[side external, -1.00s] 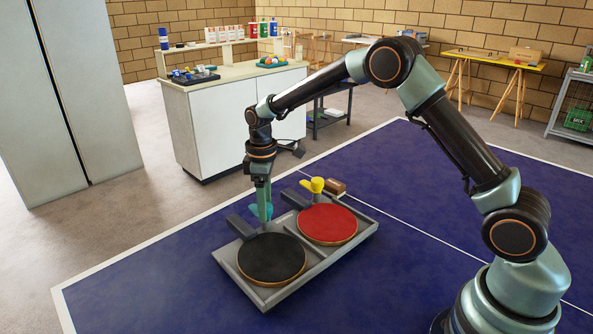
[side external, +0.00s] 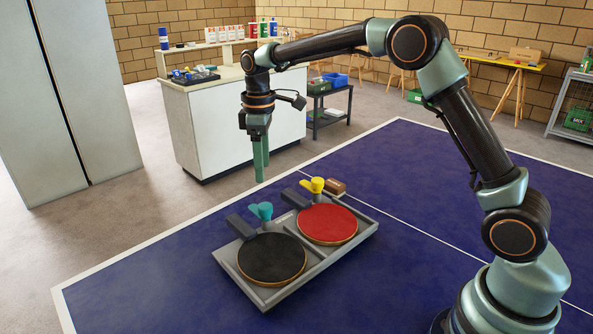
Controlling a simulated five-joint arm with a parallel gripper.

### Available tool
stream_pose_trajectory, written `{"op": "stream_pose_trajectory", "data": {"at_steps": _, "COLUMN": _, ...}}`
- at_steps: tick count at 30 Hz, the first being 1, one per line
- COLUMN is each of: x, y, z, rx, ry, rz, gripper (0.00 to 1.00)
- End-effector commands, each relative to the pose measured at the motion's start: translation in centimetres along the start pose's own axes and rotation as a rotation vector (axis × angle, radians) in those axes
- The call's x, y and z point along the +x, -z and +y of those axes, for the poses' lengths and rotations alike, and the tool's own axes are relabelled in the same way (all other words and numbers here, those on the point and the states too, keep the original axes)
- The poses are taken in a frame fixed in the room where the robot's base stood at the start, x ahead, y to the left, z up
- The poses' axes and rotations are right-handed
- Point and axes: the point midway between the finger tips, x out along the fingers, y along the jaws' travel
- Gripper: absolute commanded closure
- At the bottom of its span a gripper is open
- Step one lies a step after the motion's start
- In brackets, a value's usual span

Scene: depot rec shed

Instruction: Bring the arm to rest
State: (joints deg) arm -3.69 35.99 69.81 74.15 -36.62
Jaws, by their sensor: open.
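My gripper (side external: 260,176) hangs pointing down, open and empty, above the far left side of the blue table (side external: 400,230). It is clear of the grey tray (side external: 300,272) below it. The tray has two compartments. A black paddle (side external: 271,259) lies in the left one and a red paddle (side external: 327,224) in the right one. A teal clip-like piece (side external: 262,211) sits by the black paddle's handle (side external: 240,226). A yellow one (side external: 313,185) sits by the red paddle's handle.
A brown block (side external: 336,188) lies behind the tray. A white cabinet (side external: 235,130) with a loaded worktop stands behind the table, and a dark cart (side external: 330,112) is beside it. Grey lockers (side external: 100,110) are at left.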

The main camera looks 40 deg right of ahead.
Motion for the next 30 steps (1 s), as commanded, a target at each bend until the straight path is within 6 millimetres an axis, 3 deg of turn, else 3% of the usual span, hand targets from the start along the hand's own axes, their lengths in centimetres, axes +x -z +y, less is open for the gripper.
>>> {"op": "stream_pose_trajectory", "data": {"at_steps": 4, "x": -1.2, "y": 0.0, "z": 0.0, "rx": 0.0, "ry": 0.0, "rz": 0.001, "gripper": 0.26}}
{"op": "stream_pose_trajectory", "data": {"at_steps": 19, "x": -2.3, "y": -0.6, "z": -0.3, "rx": 0.023, "ry": -0.01, "rz": 0.014, "gripper": 0.26}}
{"op": "stream_pose_trajectory", "data": {"at_steps": 23, "x": -4.4, "y": -2.1, "z": -1.0, "rx": 0.084, "ry": -0.036, "rz": 0.052, "gripper": 0.26}}
{"op": "stream_pose_trajectory", "data": {"at_steps": 30, "x": -8.1, "y": -6.5, "z": -3.6, "rx": 0.243, "ry": -0.091, "rz": 0.151, "gripper": 0.26}}
